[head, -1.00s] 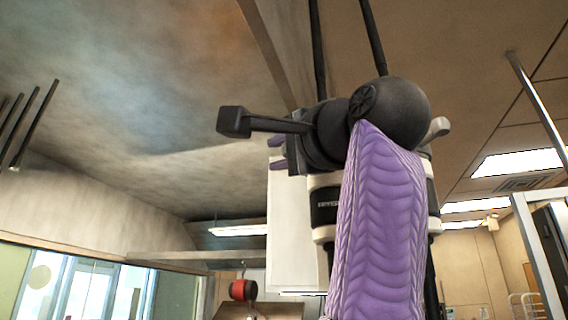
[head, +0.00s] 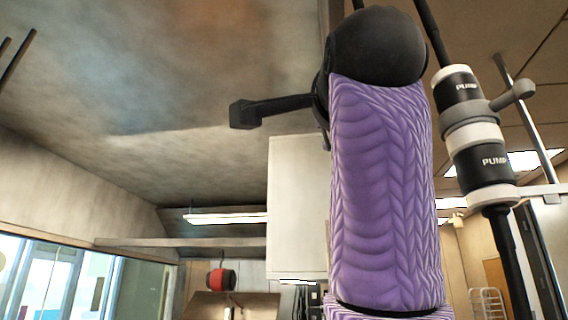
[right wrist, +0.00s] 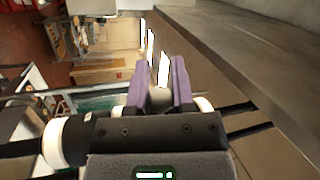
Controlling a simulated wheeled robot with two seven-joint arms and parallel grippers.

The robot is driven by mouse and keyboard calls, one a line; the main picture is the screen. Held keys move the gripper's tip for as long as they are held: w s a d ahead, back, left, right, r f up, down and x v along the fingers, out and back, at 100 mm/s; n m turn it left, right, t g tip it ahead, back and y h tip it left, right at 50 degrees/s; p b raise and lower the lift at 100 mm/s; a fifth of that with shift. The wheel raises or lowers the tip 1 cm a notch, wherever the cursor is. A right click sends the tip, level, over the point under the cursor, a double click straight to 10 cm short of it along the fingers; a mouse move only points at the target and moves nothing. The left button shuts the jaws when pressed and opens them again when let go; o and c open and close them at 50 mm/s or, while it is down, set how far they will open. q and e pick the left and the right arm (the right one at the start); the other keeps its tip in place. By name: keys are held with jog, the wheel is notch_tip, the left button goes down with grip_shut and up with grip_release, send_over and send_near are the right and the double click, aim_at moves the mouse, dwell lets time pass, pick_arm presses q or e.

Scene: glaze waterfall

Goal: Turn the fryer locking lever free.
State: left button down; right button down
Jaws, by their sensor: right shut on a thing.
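In the right wrist view, my right gripper (right wrist: 160,75) has its two purple fingers on either side of a small pale grey piece (right wrist: 160,98). It is shut on this piece, which looks like the end of the locking lever; too little shows to be sure. In the head view my purple-sleeved right arm fills the middle and hides the right gripper. A stubby grey handle (head: 517,92) sticks out from a collar on a black-and-white unit marked PUMP (head: 470,140), right of my arm and apart from it. My left gripper is in neither view.
Thin black rods (head: 432,35) rise near the unit. A white cabinet (head: 297,200) stands behind my arm. A sloping grey hood surface (head: 150,90) covers the upper left. A red round thing (head: 220,279) is far below. The room left of my arm looks open.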

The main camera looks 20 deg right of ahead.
jog(key=shift+w, duration=0.1)
dwell(0.4)
jog(key=shift+c, duration=2.3)
grip_release()
jog(key=shift+d, duration=0.15)
jog(key=b+v, duration=0.4)
jog(key=v, duration=0.6)
jog(key=shift+b, duration=0.3)
jog(key=shift+w, duration=0.15)
